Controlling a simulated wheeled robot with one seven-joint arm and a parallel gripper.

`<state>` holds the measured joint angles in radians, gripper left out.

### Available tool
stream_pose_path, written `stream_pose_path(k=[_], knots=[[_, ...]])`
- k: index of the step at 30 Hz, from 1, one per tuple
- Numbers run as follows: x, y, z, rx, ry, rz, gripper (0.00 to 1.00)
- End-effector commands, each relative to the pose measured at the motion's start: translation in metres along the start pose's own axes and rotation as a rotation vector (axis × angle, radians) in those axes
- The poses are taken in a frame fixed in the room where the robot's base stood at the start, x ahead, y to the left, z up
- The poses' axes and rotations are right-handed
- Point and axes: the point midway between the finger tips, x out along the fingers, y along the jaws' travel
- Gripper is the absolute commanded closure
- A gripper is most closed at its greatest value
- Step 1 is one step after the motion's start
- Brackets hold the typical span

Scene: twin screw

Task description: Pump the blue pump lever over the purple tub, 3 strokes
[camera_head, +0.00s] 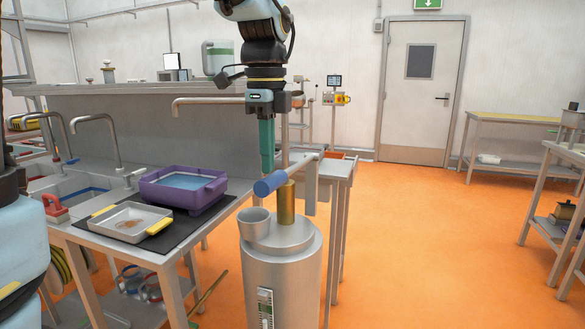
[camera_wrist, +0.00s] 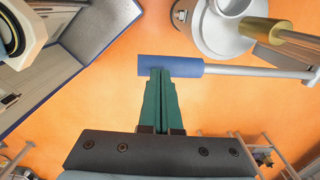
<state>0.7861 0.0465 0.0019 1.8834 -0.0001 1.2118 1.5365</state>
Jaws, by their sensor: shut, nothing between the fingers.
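The blue pump lever grip (camera_head: 269,183) is the end of a grey bar on a grey cylindrical pump with a brass post (camera_head: 287,203). In the wrist view the blue grip (camera_wrist: 171,66) lies across my fingertips, with the brass post (camera_wrist: 266,30) to its right. My gripper (camera_head: 267,166) has green fingers, closed together and pointing down just above the blue grip. It also shows in the wrist view (camera_wrist: 160,72); whether it touches the grip I cannot tell. The purple tub (camera_head: 205,192) sits on the table left of the pump, with bluish contents.
A grey tray with yellow handles (camera_head: 128,222) stands in front of the tub on a dark mat. A sink with taps (camera_head: 83,189) is at the left. A small cup (camera_head: 254,223) is on the pump's side. Open orange floor (camera_head: 420,240) lies to the right.

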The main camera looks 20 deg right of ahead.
Motion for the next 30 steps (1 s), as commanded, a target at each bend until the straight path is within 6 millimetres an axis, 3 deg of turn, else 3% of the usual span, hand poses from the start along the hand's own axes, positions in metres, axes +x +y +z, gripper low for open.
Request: stream_pose_path(k=[30], knots=[[0.071, 0.000, 0.000, 0.000, 0.000, 0.002, 1.00]])
